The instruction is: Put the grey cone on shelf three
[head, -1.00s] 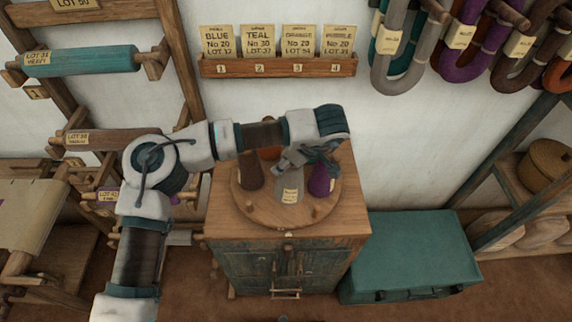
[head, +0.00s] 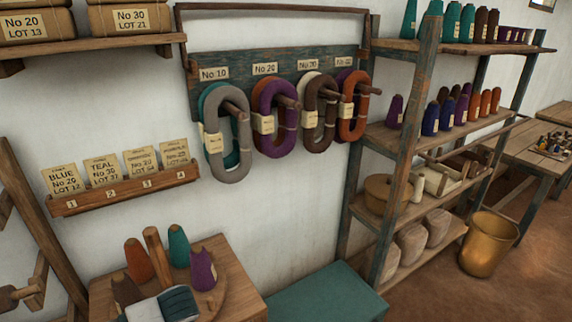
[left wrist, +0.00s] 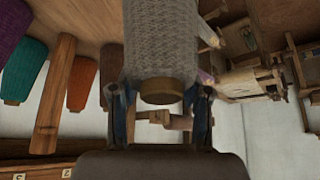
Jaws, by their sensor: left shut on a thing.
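The grey cone (left wrist: 162,40) fills the upper middle of the left wrist view, its brownish narrow end toward the camera. My left gripper (left wrist: 160,95) is shut on it, one finger on each side. In the head view only a piece of my left arm shows at the bottom edge; the gripper and cone are not visible there. The shelf rack (head: 412,120) stands at the right with several boards: teal and brown cones on top, purple, blue and orange cones below, then baskets and sacks. I can read no shelf numbers. My right gripper is not in view.
A teal chest (head: 330,297) and a brass bucket (head: 488,243) stand below.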

